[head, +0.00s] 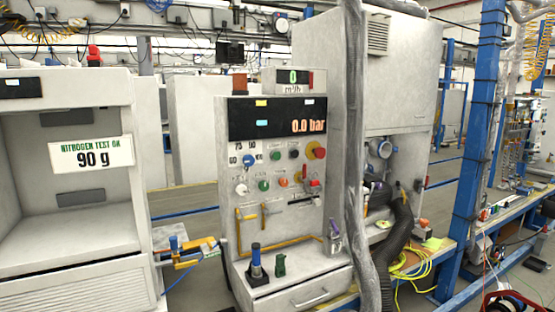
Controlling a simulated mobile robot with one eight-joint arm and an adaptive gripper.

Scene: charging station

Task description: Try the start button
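A charging station panel (272,190) stands upright near the middle of the head view. It carries a green button (263,185) at the lower left and another green button (275,156) above it. An orange button (283,182) sits right of the lower green one. The labels are too small to read, so I cannot tell which is the start button. A red knob on a yellow disc (319,152) is at the upper right. The dark display (278,118) above reads 0.0 bar. My gripper is not in view.
A thick grey vertical hose (354,130) runs just right of the panel. A blue-topped fitting (256,262) and a green fitting (280,265) stand on the ledge below. A white cabinet (75,180) is at left, and a blue post (473,150) at right.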

